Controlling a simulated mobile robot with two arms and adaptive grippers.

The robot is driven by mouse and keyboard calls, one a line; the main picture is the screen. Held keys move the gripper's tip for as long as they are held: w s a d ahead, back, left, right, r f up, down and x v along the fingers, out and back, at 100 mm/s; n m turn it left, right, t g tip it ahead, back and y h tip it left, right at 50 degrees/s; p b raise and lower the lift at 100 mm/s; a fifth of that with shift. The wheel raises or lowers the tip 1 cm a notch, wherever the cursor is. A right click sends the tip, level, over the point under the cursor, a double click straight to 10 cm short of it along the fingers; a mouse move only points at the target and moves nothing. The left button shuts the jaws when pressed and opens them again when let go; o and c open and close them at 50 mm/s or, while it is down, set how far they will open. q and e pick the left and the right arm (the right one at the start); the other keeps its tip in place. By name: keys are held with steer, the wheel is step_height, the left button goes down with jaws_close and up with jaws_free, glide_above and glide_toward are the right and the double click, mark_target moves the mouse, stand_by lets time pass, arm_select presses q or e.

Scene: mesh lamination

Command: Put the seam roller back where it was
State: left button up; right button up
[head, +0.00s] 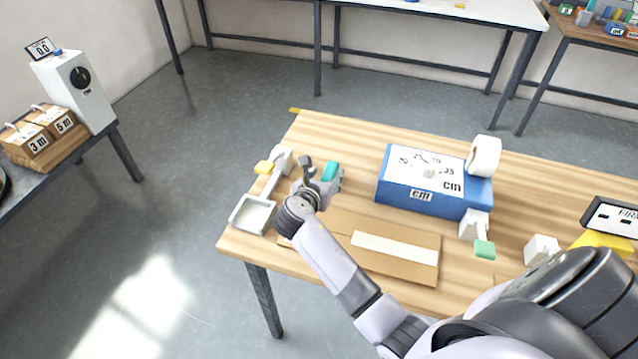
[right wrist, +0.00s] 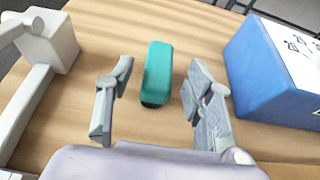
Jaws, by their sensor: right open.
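A teal rounded block (right wrist: 158,72) with a dark lower end lies on the wooden table (head: 330,126). It may be the seam roller, but I cannot tell for sure; it also shows in the head view (head: 330,170). My right gripper (right wrist: 157,85) is open, with one finger on each side of the teal block in the right wrist view and gaps between. In the head view my right gripper (head: 321,172) is over the table's left part and hides some of the block's surroundings. My left gripper is not in view.
A white stand with a yellow tab (head: 265,167) and a shallow white tray (head: 252,215) are left of my gripper. A brown board with a white strip (head: 395,248) lies in front. A blue box (head: 420,198) stands right, with a white roll (head: 484,155) at its corner.

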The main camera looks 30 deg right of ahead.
steer(key=v, duration=0.7)
steer(key=shift+s+a, duration=0.1)
steer(key=shift+s, duration=0.1)
